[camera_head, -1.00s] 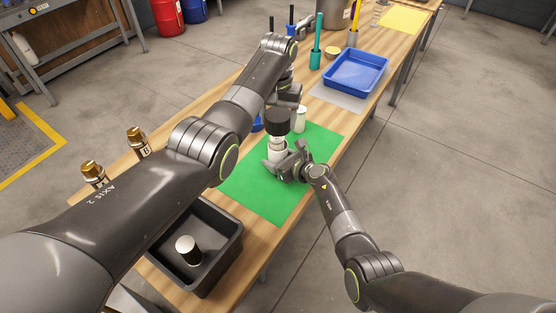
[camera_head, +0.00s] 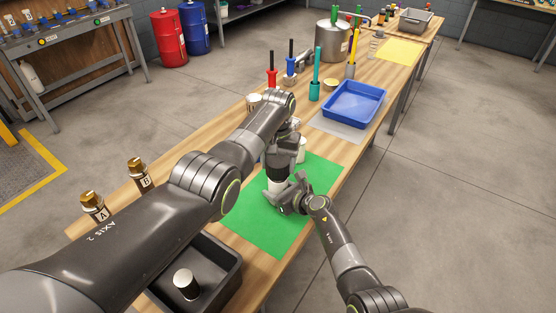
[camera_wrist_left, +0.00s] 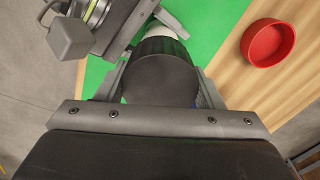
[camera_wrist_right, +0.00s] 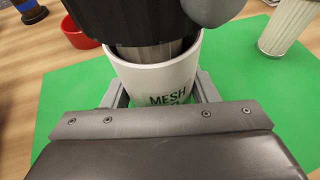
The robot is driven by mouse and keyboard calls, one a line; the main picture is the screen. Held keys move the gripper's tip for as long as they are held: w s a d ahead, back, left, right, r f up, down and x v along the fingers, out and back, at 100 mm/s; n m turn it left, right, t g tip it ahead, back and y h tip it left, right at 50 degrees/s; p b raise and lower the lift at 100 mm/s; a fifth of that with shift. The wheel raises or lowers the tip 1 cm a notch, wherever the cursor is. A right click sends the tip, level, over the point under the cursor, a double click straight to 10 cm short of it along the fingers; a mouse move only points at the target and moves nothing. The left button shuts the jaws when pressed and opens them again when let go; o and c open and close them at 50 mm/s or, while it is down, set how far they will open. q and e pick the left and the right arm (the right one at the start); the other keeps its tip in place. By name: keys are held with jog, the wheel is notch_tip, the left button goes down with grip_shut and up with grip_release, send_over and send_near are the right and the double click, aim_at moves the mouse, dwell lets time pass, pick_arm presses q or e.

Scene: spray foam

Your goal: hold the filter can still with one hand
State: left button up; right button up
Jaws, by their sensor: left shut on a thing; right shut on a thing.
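The white filter can (camera_head: 275,186), lettered "MESH" in the right wrist view (camera_wrist_right: 165,82), stands upright on the green mat (camera_head: 255,232). My right gripper (camera_head: 287,193) is shut around its sides; its fingers flank the can in the right wrist view (camera_wrist_right: 160,97). A dark ribbed cap (camera_wrist_right: 135,20) with a metal band below it sits in the can's mouth. My left gripper (camera_wrist_left: 165,80) is shut on this dark cap, directly above the can. In the head view, my left arm partly covers the cap (camera_head: 277,163).
A pale fluted cup (camera_wrist_right: 287,25) stands close beside the can. A red bowl (camera_wrist_left: 268,40) is nearby. A black bin (camera_head: 222,262) holds a dark can with a pale top (camera_head: 184,280). Bottles A and B stand at left. A blue tray (camera_head: 355,104) lies farther back. The mat's front is clear.

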aim_at(278, 188)
dwell(0.3)
pick_arm(q)
jog(key=shift+f, duration=0.9)
jog(key=shift+f+b, duration=0.6)
jog(key=shift+b, duration=0.05)
